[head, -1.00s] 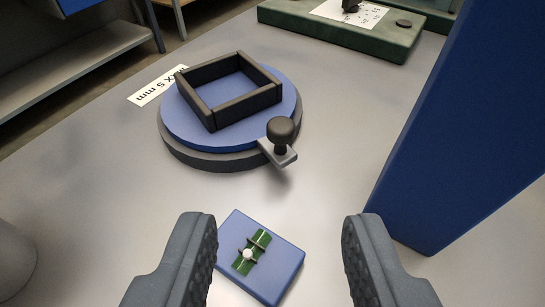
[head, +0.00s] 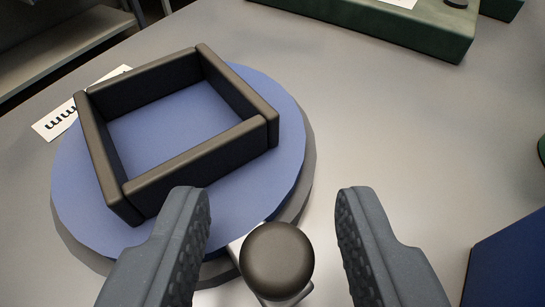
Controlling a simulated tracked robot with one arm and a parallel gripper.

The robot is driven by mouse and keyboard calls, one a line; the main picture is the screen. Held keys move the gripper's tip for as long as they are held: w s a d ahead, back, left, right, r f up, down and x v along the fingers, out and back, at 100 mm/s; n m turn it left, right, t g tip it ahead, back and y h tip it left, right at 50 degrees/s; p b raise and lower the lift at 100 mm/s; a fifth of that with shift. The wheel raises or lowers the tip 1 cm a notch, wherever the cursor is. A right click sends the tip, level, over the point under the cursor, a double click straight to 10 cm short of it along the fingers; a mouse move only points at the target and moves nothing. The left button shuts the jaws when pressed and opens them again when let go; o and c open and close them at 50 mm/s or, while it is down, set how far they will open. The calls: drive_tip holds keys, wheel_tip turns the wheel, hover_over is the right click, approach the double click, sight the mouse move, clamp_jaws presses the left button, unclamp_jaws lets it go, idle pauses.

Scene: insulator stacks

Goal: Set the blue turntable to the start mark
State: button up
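The blue turntable (head: 285,120) is a round blue disc on a dark grey base, at the left of the view. A black square frame (head: 195,160) sits on top of it. A dark round knob (head: 277,260) stands on a light tab at the turntable's near right edge. My gripper (head: 272,215) is open, with one finger on each side of the knob in the picture and a gap to each. The left finger covers part of the turntable's near edge. I cannot make out a start mark.
A white label (head: 58,121) with black print lies partly hidden behind the turntable. A green block (head: 420,28) lies at the back. A blue block (head: 510,262) stands at the lower right. The grey table (head: 400,130) is clear right of the turntable.

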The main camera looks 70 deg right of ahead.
drive_tip(key=shift+w+d+f, duration=0.1)
drive_tip(key=shift+d+f, duration=0.1)
drive_tip(key=shift+d, duration=0.2)
